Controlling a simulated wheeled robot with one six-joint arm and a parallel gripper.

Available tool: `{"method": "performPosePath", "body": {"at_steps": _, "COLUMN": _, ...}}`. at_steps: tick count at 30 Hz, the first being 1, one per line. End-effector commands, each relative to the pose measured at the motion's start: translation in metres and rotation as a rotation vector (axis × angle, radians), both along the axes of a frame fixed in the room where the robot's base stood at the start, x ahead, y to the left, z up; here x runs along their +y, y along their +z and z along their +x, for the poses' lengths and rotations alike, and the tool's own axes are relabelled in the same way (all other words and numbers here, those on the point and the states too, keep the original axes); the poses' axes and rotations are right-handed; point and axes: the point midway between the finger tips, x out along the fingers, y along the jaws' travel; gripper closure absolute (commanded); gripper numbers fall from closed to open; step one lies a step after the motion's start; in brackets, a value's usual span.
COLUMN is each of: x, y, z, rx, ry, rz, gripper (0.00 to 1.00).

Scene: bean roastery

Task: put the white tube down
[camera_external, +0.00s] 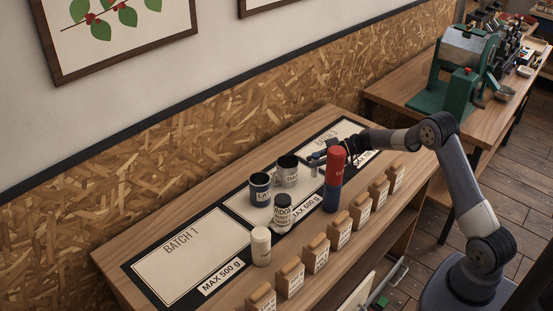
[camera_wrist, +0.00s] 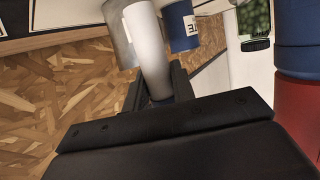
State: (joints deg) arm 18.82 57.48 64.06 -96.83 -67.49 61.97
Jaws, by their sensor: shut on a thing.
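The white tube (camera_wrist: 148,48) shows in the wrist view, between the two black fingers of my gripper (camera_wrist: 158,88). My gripper is shut on it, and the tube stretches away from the fingers. In the external view my gripper (camera_external: 320,158) is over the far part of the table, just behind the tall red and blue cylinder (camera_external: 333,182). A small pale part of the tube (camera_external: 314,170) shows there. Whether its lower end touches the mat cannot be told.
A grey metal can (camera_external: 287,170), a blue labelled can (camera_external: 260,190) and a black-lidded jar (camera_external: 282,213) stand close by. A cream canister (camera_external: 261,248) stands nearer. The BATCH 1 panel (camera_external: 185,255) is clear.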

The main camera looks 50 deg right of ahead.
Motion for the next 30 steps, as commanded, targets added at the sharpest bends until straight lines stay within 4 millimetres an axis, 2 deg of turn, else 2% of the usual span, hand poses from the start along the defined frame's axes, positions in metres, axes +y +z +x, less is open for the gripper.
{"method": "performPosePath", "body": {"at_steps": 9, "x": 0.000, "y": -0.037, "z": 0.000, "rx": 0.002, "ry": -0.001, "rz": 0.002, "gripper": 0.97}}
{"method": "performPosePath", "body": {"at_steps": 20, "x": 0.000, "y": -0.041, "z": 0.000, "rx": 0.000, "ry": -0.001, "rz": 0.000, "gripper": 0.97}}
{"method": "performPosePath", "body": {"at_steps": 21, "x": 0.000, "y": -0.040, "z": 0.000, "rx": 0.000, "ry": -0.001, "rz": 0.000, "gripper": 0.72}}
{"method": "performPosePath", "body": {"at_steps": 28, "x": 0.000, "y": -0.040, "z": 0.000, "rx": 0.000, "ry": -0.001, "rz": 0.000, "gripper": 0.54}}
{"method": "performPosePath", "body": {"at_steps": 30, "x": 0.000, "y": -0.040, "z": 0.000, "rx": 0.000, "ry": -0.001, "rz": 0.000, "gripper": 0.54}}
